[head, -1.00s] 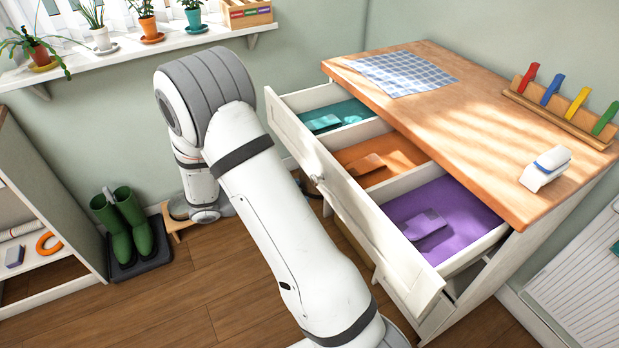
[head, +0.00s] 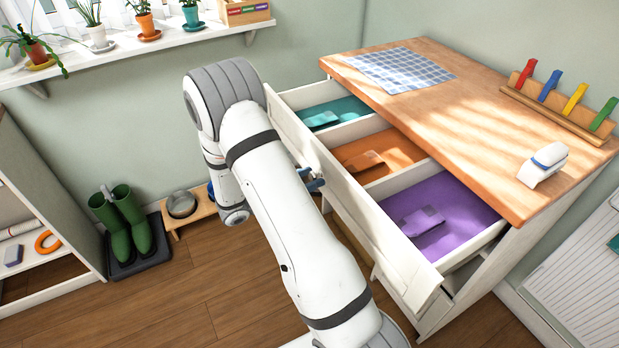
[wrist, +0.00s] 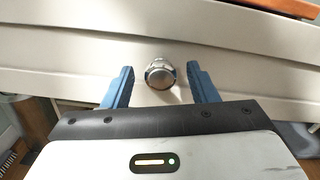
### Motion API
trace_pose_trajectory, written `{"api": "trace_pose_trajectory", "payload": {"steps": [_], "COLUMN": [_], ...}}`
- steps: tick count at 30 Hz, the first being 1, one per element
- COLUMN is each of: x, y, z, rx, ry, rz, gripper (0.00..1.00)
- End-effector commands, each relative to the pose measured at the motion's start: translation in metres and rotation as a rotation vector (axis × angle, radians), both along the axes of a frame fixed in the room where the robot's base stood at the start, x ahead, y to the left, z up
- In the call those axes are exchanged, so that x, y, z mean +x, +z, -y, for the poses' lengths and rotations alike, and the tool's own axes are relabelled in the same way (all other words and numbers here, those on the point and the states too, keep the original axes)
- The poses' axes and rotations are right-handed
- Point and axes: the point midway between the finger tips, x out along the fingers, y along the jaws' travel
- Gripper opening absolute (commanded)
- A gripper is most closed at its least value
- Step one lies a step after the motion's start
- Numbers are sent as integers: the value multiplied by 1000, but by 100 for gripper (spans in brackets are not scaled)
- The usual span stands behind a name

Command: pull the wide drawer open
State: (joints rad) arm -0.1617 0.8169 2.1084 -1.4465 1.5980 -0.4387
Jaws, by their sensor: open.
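The wide drawer (head: 352,205) of the wooden-topped cabinet stands well out, with its white front away from the cabinet. Inside are three compartments with teal, orange and purple linings. Its round metal knob (wrist: 160,73) shows in the wrist view on the pale drawer front. My gripper (wrist: 160,80) is open, with one blue finger on each side of the knob and a visible gap on both sides. In the head view my gripper (head: 314,182) is at the drawer front, partly hidden behind my arm.
The cabinet top (head: 440,120) holds a checked cloth (head: 402,70), a rack of coloured pegs (head: 560,105) and a white device (head: 543,165). Green boots (head: 132,225) and a bowl on a wooden stand (head: 182,205) are on the floor at left. Wooden floor between is clear.

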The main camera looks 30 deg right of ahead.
Motion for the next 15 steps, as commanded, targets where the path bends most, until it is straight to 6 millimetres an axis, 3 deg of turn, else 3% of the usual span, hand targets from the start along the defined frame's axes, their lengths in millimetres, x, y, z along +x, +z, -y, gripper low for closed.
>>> {"api": "trace_pose_trajectory", "payload": {"steps": [6,15], "x": [0,0], "y": [0,0], "z": [0,0], "rx": [0,0], "ry": [-1,-1], "rz": [0,0], "gripper": [51,27]}}
